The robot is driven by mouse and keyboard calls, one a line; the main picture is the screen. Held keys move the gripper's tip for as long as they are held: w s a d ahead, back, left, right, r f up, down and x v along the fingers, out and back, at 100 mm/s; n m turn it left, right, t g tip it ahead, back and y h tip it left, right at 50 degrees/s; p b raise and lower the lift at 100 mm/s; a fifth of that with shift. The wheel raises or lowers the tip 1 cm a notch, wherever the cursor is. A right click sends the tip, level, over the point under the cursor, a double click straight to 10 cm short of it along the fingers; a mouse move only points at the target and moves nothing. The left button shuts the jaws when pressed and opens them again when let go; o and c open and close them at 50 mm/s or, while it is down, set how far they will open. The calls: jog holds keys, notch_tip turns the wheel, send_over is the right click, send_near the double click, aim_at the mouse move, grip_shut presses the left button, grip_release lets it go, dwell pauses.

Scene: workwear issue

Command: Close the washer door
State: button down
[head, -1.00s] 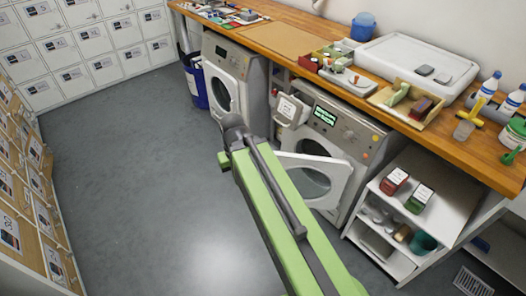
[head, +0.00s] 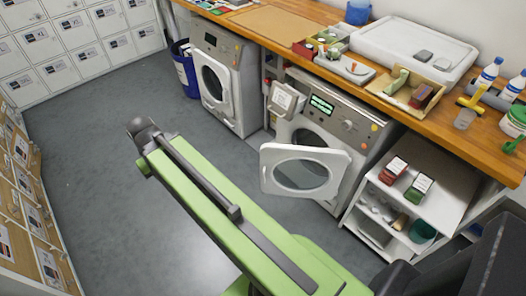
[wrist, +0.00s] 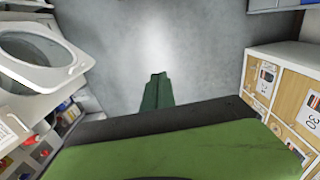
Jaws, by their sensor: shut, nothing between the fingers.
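The washer (head: 335,118) stands under the wooden counter, with a lit display and knob on its front. Its white door (head: 340,163), with a round window, stands open, swung out toward the aisle. The door also shows at the upper left of the wrist view (wrist: 62,78). My green arm reaches over the floor left of the door, apart from it in the head view. My gripper (wrist: 157,78) shows as dark green fingers over bare floor in the wrist view; it is shut and empty. I cannot make out its fingers in the head view.
A second machine (head: 232,55) stands further left beside a blue bin (head: 186,70). A white shelf unit (head: 440,185) with boxes stands right of the washer. A small grey box (head: 285,99) sits by the washer's upper left corner. Lockers line the left; the floor between is clear.

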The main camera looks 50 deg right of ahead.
jog(key=w+d+f+m+h+b, duration=0.1)
jog(key=d+f+m+b, duration=0.45)
jog(key=d, duration=0.25)
jog(key=m+h+b, duration=0.6)
jog(key=m+b, duration=1.5)
jog(key=m, duration=0.1)
send_near(270, 152)
jog(key=shift+n, duration=0.25)
jog(key=x, duration=0.4)
jog(key=shift+s+a+f, duration=0.2)
jog(key=shift+s+a, duration=0.05)
jog(key=shift+a, duration=0.05)
jog(key=shift+w+d, duration=0.35)
jog(key=shift+d, duration=0.1)
